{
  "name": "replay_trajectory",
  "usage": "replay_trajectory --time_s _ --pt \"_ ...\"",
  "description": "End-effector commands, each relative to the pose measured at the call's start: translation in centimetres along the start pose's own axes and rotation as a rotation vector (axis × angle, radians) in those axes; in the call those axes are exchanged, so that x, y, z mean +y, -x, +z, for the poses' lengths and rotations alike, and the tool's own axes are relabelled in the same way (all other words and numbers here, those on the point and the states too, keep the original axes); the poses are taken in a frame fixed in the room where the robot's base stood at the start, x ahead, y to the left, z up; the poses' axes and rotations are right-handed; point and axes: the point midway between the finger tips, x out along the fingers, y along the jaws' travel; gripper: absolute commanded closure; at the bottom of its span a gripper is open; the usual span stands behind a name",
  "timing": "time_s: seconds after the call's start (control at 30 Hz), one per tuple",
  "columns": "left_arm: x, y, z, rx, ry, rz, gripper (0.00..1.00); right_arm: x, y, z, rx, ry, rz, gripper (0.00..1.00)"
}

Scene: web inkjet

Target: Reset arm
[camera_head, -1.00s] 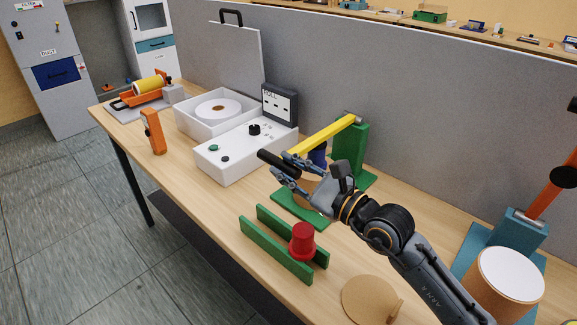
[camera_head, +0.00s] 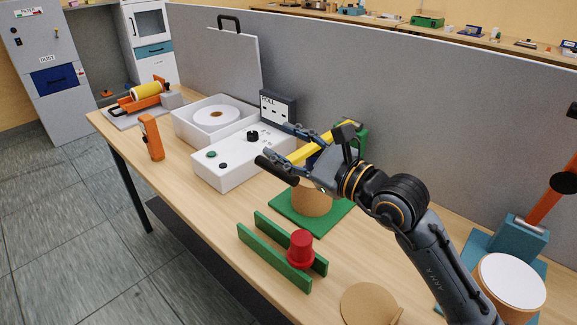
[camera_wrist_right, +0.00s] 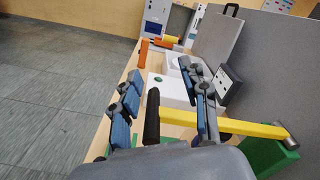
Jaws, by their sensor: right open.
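My right gripper (camera_head: 283,143) is open and empty, above and beside the black handle (camera_head: 277,171) of a yellow lever arm (camera_head: 306,152). In the right wrist view, the black handle (camera_wrist_right: 152,116) and yellow bar (camera_wrist_right: 235,125) lie below the spread fingers (camera_wrist_right: 160,80); I see no grip on them. The bar runs to a green post (camera_head: 361,139), partly hidden by my gripper. A tan cylinder (camera_head: 312,199) stands on the green base (camera_head: 283,208) under the lever. My left gripper is not in view.
A white machine (camera_head: 225,165) with knobs and a roll tray (camera_head: 180,121) stands left of the lever. A red cup-shaped piece (camera_head: 301,246) sits between green rails (camera_head: 272,260) in front. A grey partition (camera_head: 430,140) closes off the back.

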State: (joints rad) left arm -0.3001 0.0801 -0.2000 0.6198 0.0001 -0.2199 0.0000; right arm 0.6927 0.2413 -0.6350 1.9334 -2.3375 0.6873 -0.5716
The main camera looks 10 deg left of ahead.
Motion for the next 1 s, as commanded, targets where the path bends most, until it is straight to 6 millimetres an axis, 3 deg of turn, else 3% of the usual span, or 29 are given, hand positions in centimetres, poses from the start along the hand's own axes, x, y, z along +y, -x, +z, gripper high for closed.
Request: replay_trajectory --time_s 0.2,0.57,1.0 --pt "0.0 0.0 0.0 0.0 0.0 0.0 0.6 -0.9 0.0 1.9 -0.006 0.004 -0.002 0.55" --pt "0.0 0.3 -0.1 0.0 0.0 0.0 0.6 -1.2 0.0 2.4 -0.008 0.004 -0.002 0.55" --pt "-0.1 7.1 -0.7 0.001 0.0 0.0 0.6 -4.6 -0.1 8.2 -0.008 0.003 -0.002 0.55"
